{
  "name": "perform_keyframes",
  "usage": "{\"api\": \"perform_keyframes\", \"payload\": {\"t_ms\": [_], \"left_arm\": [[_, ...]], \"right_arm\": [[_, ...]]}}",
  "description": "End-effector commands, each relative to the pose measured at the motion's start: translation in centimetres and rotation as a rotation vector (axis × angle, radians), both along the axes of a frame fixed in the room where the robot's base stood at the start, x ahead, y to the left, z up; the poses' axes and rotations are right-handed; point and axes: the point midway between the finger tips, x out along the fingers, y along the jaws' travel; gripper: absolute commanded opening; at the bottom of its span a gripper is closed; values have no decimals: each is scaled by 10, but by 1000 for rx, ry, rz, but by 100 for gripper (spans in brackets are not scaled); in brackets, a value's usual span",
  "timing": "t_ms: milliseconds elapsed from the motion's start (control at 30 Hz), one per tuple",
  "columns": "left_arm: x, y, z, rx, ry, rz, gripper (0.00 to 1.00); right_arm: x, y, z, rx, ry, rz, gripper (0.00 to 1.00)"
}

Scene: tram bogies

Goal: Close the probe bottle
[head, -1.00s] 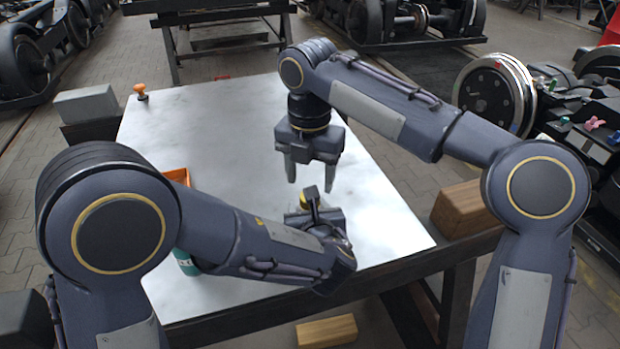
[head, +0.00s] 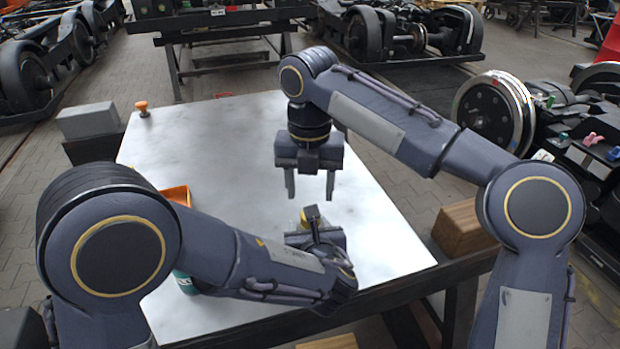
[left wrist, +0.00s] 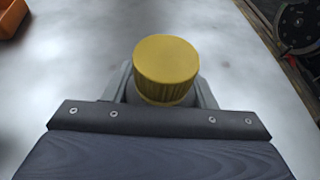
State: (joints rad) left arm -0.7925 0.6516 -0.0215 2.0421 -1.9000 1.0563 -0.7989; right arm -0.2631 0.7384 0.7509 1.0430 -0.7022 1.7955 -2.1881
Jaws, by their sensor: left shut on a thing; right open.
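The probe bottle shows mainly by its ribbed yellow cap (left wrist: 166,68), upright between the fingers of my left gripper (left wrist: 165,97) in the left wrist view. The bottle body below it is mostly hidden by the gripper. In the head view the yellow cap (head: 303,216) is partly covered by my left gripper (head: 312,236), which is shut on the bottle over the table. My right gripper (head: 310,199) is open and empty, fingers pointing down. In the picture it sits just above the cap; the cap is not between its fingers. I cannot tell whether the cap is tight.
On the white table (head: 220,140) stand an orange-topped stamp-like object (head: 142,108), an orange bin (head: 179,194) and a teal container (head: 186,283), the last two partly behind my left arm. A grey block (head: 88,120) and a wooden block (head: 462,228) flank the table.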

Motion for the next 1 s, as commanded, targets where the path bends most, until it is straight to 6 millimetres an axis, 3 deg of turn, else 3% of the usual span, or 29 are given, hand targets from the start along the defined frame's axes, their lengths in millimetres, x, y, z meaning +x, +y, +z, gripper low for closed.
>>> {"api": "perform_keyframes", "payload": {"t_ms": [200, 400, 767, 1000], "left_arm": [[0, 0, 0, 0, -1, 0, 0], [0, 0, 0, 0, -1, 0, 0], [0, 0, 0, 0, -1, 0, 0], [0, 0, 0, 0, -1, 0, 0]], "right_arm": [[0, -1, -36, -2, 3, 0, 52], [0, -1, -58, -1, 1, 0, 52], [0, 0, -63, 1, 0, -1, 52], [0, 0, -63, 1, 0, -1, 25]]}}
